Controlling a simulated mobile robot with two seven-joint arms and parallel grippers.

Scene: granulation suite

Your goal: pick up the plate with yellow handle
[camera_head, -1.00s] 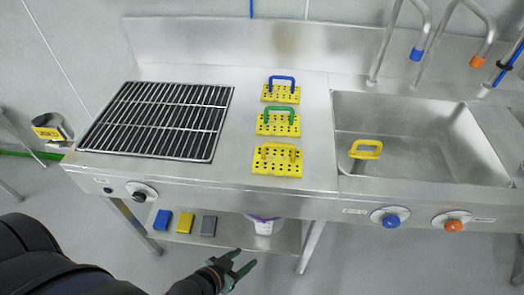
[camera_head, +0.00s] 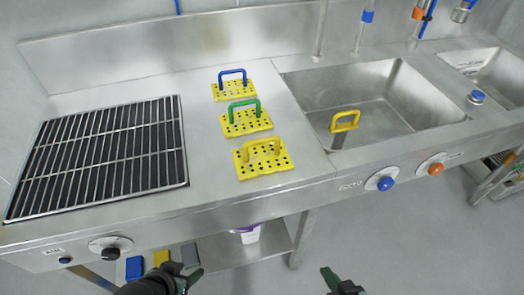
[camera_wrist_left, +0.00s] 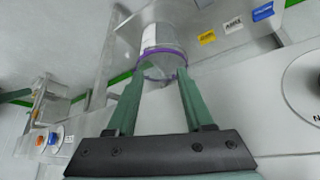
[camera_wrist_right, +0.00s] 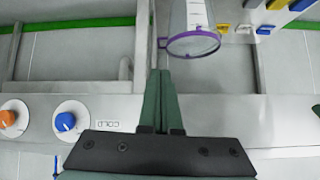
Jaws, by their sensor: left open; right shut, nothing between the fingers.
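The yellow perforated plate with a yellow handle (camera_head: 265,164) lies flat on the steel counter, nearest the front edge of a row of three plates. Behind it are a yellow plate with a green handle (camera_head: 246,123) and one with a blue handle (camera_head: 234,91). My left gripper (camera_head: 182,277) is open and empty, low in front of the counter; its spread fingers show in the left wrist view (camera_wrist_left: 155,80). My right gripper (camera_head: 329,273) is shut and empty, low to the right; its fingers are together in the right wrist view (camera_wrist_right: 159,76). Neither touches a plate.
A sink (camera_head: 400,95) on the right holds a yellow-handled item (camera_head: 345,120) with a dark lower part. Knobs line the front (camera_head: 380,183). A purple-rimmed container (camera_head: 247,234) and coloured blocks (camera_head: 134,267) sit below.

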